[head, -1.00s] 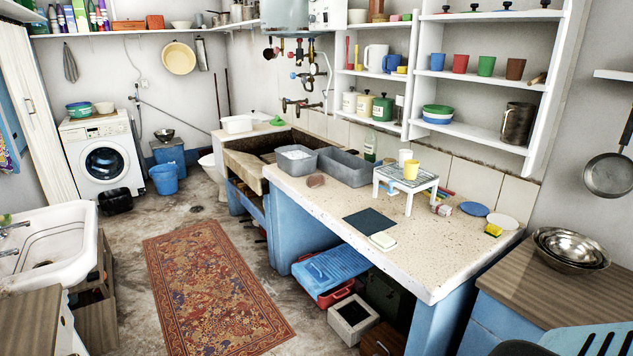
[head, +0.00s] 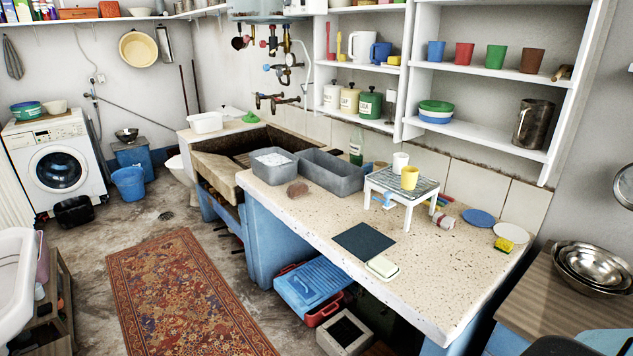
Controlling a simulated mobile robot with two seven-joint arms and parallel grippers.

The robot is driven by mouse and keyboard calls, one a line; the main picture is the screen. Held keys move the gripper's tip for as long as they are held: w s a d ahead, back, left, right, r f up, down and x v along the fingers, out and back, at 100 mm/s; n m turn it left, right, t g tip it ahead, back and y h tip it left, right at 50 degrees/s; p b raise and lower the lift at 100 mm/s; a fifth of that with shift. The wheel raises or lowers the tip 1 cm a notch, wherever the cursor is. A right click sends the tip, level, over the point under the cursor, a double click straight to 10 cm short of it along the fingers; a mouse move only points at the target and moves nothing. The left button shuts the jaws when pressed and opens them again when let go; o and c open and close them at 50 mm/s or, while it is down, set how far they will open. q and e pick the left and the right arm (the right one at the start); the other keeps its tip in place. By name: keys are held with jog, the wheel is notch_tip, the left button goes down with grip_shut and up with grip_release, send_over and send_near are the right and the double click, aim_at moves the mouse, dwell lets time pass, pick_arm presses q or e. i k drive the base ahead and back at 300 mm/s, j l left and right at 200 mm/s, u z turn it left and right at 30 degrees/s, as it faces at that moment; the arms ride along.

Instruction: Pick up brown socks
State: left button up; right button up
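A small brown bundle (head: 298,189), which looks like the brown socks, lies on the speckled stone counter (head: 320,215). It sits just in front of two grey tubs, the left one (head: 272,165) with pale contents and the right one (head: 345,173) looking empty. The bundle is too small to make out its folds. Neither of my grippers is in view.
A small white stool (head: 398,186) with a yellow cup stands on the counter, right of the bundle. A dark mat (head: 364,241) and a white soap-like block (head: 382,267) lie nearer the front. A patterned rug (head: 180,290) covers the floor left of the counter.

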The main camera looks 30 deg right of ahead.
aim_at(295, 190)
jog(key=i+l+z, duration=0.15)
jog(key=i+z, duration=0.15)
jog(key=i, duration=0.35)
jog(key=i+z, duration=0.3)
jog(key=i, duration=0.3)
